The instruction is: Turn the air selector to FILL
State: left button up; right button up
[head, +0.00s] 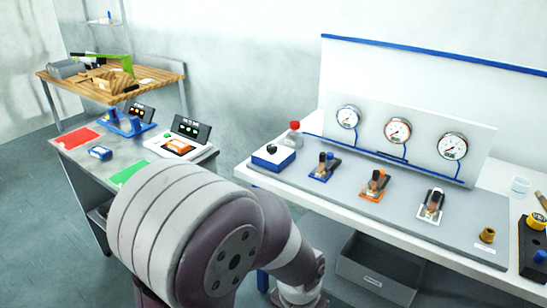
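A white bench on the right bears a grey panel (345,203) with several controls. A blue and white box with a black knob (272,158) sits at its left end. Three levers follow to the right, on a blue base (324,167), an orange base (374,185) and a white base (431,206). Any FILL marking is too small to read, so I cannot tell which control is the air selector or where it points. One of my arms fills the lower middle and hides part of the bench front. Neither gripper shows.
Three round gauges (398,131) stand on an upright board behind the levers. A red-capped bottle (294,134) stands behind the box. A brass fitting (487,235) is at right. A grey bin (380,268) is below. A side table with red and green mats (129,172) stands left.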

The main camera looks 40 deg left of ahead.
aim_at(271, 148)
jog(key=u, duration=1.25)
